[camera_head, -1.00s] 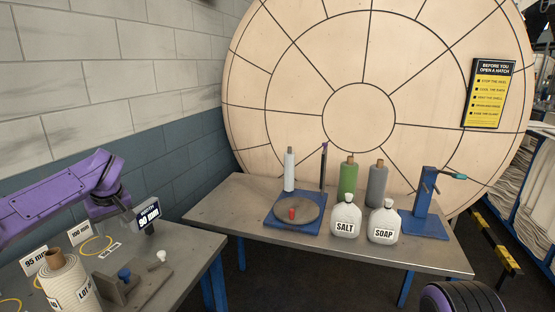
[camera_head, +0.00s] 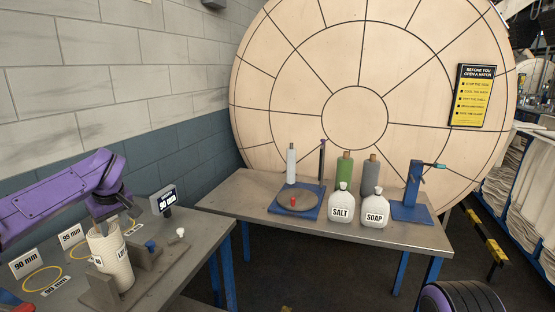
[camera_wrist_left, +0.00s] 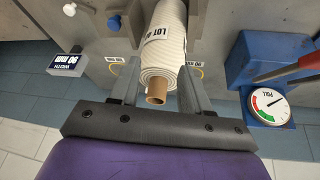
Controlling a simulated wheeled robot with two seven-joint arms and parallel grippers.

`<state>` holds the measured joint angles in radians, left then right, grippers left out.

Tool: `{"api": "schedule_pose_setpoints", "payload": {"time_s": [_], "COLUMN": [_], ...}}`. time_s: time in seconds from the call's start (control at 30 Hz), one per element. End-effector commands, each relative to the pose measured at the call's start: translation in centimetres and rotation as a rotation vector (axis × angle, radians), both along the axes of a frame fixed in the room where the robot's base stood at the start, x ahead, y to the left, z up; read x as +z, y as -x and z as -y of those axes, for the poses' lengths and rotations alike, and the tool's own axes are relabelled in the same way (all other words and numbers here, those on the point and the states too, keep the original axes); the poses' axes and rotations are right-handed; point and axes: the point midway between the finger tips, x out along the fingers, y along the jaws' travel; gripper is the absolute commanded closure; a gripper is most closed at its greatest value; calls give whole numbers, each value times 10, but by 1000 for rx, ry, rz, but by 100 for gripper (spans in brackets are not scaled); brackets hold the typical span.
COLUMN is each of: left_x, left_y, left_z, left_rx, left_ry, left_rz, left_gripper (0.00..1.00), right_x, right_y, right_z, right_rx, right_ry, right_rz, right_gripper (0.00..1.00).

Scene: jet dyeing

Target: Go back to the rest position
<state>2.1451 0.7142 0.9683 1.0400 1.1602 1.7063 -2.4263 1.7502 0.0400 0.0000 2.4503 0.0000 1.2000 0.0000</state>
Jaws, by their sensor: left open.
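My left gripper (camera_head: 105,212) is open at the upper end of a white yarn roll (camera_head: 112,262) on the left table. In the left wrist view the roll (camera_wrist_left: 165,40) and its brown core (camera_wrist_left: 156,92) lie between the two spread fingers (camera_wrist_left: 158,95). A gap shows on the side of the left finger; the right finger is close to the roll, and I cannot tell whether they touch. The roll carries a "LOT" label and stands at a grey fixture (camera_head: 163,268). My right gripper is not in view.
Size cards, yellow rings (camera_head: 42,279) and a "90 mm" width display (camera_head: 165,200) are around the roll. A pull gauge (camera_wrist_left: 268,106) is right in the wrist view. The back table (camera_head: 245,190) holds salt (camera_head: 342,206) and soap (camera_head: 373,207) bottles. Dark floor lies between the tables.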

Motion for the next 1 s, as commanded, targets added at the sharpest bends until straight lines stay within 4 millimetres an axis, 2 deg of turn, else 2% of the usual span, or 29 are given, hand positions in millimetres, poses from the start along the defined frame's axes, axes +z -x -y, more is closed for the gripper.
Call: {"api": "schedule_pose_setpoints", "payload": {"time_s": [0.23,0.37,0.47,0.53,0.57,0.67,0.7,0.77,0.8,0.87,0.9,0.97,1.0], "left_x": [1,-7,-21,-42,-55,-123,-156,-201,-231,-275,-303,-342,-367], "left_y": [-7,-10,-13,-14,-14,-5,4,23,39,68,90,127,154], "left_z": [-2,0,11,24,33,76,94,117,132,149,159,170,175], "left_rx": [189,304,375,408,413,372,337,275,232,164,121,57,17], "left_ry": [-2,-37,-84,-126,-146,-198,-201,-187,-170,-139,-117,-83,-60], "left_rz": [110,197,282,353,387,513,551,586,594,584,566,524,484], "left_gripper": [53,53,53,53,53,53,53,53,53,53,53,53,53], "right_x": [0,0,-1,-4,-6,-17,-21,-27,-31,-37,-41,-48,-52], "right_y": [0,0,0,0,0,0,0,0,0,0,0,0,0], "right_z": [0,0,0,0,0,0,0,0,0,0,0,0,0], "right_rx": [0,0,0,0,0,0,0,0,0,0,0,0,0], "right_ry": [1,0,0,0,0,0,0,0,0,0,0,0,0], "right_rz": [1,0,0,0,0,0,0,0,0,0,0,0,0], "right_gripper": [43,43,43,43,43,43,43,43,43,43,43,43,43]}}
